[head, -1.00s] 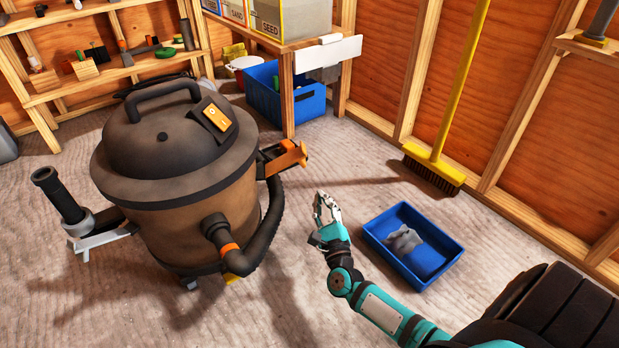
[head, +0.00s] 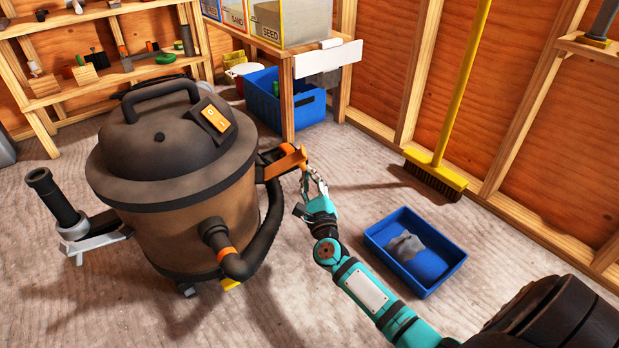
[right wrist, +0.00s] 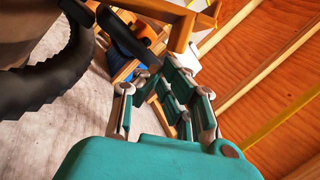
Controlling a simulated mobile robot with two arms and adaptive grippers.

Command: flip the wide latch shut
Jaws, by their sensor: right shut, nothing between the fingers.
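A large brown shop vacuum (head: 175,225) with a dark lid stands at the left. An orange latch (head: 287,163) on a dark bracket sticks out from its right side, its lever swung out from the drum. A grey latch (head: 95,235) sticks out on the left side. I cannot tell by width which is the wide one. My right gripper (head: 311,175) is shut and empty, its tips close to the outer end of the orange latch. In the right wrist view the orange lever (right wrist: 181,32) lies just beyond the fingers; contact is unclear. My left gripper is out of view.
A black hose (head: 262,240) curves beside the drum, left of my right gripper. A blue tray (head: 415,250) with a grey cloth lies on the floor at right. A yellow broom (head: 452,110) leans on the wall. A bench post (head: 287,98) stands behind the latch.

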